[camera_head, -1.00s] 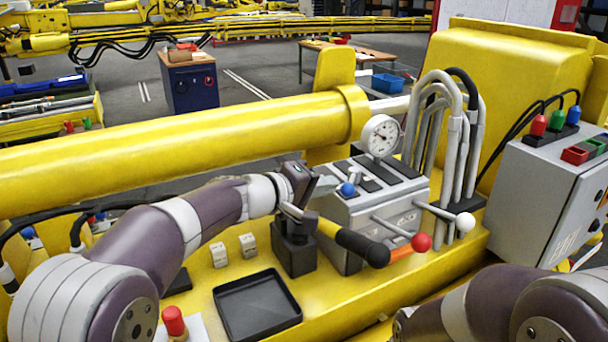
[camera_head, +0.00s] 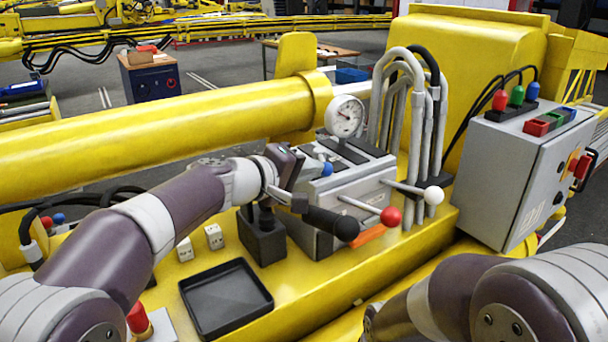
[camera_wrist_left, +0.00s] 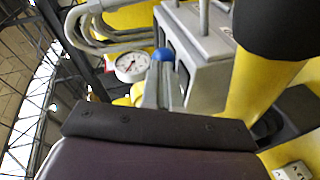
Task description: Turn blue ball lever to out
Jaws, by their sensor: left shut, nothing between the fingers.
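The blue ball (camera_head: 327,169) of the lever shows at the left end of the grey valve block (camera_head: 350,188), below the round gauge. It also shows in the left wrist view (camera_wrist_left: 163,55), just beyond the fingertips. My left gripper (camera_head: 312,168) is shut, with its fingers close beside the ball on its left in the head view. The fingers (camera_wrist_left: 158,84) partly hide the ball's lever in the wrist view. I cannot tell whether they touch it. My right gripper is not visible; only my right arm shows at lower right.
A red ball lever (camera_head: 390,216) and a white ball lever (camera_head: 433,195) stick out from the block. A black-handled lever (camera_head: 335,223) lies below my left gripper. The gauge (camera_head: 344,117) and grey hoses (camera_head: 399,110) stand behind. A black tray (camera_head: 226,300) lies in front.

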